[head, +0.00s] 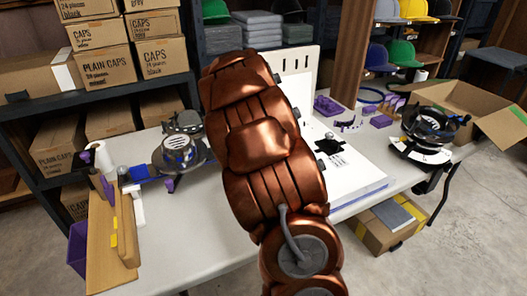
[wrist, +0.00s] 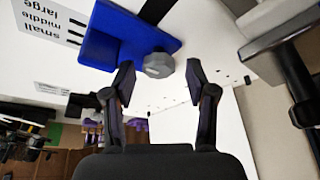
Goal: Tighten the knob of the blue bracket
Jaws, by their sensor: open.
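In the wrist view the blue bracket (wrist: 122,38) is at the top, against a white surface. Its grey, lobed knob (wrist: 158,65) sticks out at the bracket's lower right edge. My gripper (wrist: 160,76) is open, with one dark finger on each side of the picture's middle. The knob is just ahead of the gap between the fingertips, with space visible on both sides. Whether the tips reach its depth is hard to tell. In the head view my arm hides the gripper and the knob.
A white board (head: 305,75) stands on the white table (head: 190,240) behind my arm. A wooden stand (head: 126,228) is at the left, and a dark round device (head: 430,125) at the right. Purple parts (head: 327,105) lie near the board. An open cardboard box (head: 455,100) is at far right.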

